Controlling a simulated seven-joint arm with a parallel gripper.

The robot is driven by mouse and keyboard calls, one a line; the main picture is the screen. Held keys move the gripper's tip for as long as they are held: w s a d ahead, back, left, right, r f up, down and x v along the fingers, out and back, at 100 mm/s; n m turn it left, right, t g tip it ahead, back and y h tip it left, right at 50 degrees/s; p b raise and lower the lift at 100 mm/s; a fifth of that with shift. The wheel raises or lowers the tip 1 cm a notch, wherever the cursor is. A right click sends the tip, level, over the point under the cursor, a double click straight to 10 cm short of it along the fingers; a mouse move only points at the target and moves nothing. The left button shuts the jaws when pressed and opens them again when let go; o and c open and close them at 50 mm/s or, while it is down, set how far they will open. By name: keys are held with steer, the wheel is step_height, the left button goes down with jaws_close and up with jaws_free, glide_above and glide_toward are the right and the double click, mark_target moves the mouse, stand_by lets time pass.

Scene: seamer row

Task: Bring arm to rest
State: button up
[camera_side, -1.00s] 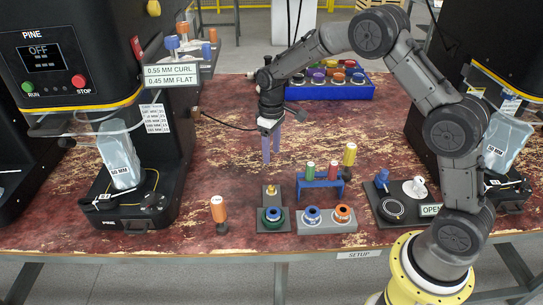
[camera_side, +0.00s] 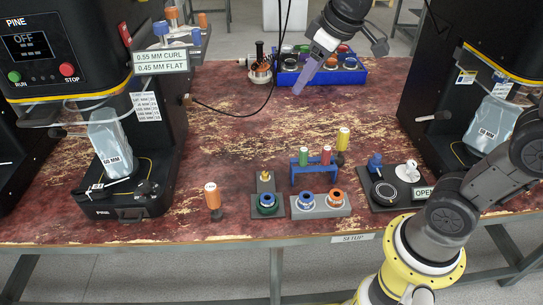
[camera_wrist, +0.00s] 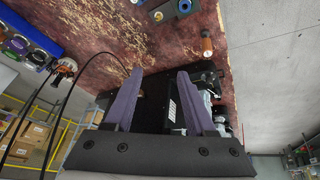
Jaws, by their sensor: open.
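My gripper (camera_side: 309,78) is raised at the back of the table in the side view, in front of the blue tray (camera_side: 345,78) in the picture. Its purple fingers tilt down to the left. In the wrist view my gripper (camera_wrist: 158,75) has its two fingers wide apart with nothing held between them. The black seamer (camera_wrist: 155,100) shows behind and between the fingers there. The upper part of my arm runs out of the top of the side view.
The left seamer (camera_side: 110,130) reads OFF, with a clear bag on it. Another machine (camera_side: 470,110) stands right. At the front are an orange-handled tool (camera_side: 212,195), a grey roller block (camera_side: 320,206), a blue rack (camera_side: 317,170) and a dark plate (camera_side: 395,190). A black cable (camera_side: 270,85) hangs down.

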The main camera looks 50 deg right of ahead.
steer(key=s+f+m, duration=0.1)
steer(key=s+f, duration=0.1)
steer(key=s, duration=0.7)
steer(key=s+f+m, duration=0.1)
steer(key=s+f, duration=0.2)
steer(key=s, duration=0.5)
steer(key=shift+s+a+f+t, duration=0.15)
steer(key=shift+s+a+t, duration=0.15)
steer(key=shift+s+a, duration=0.1)
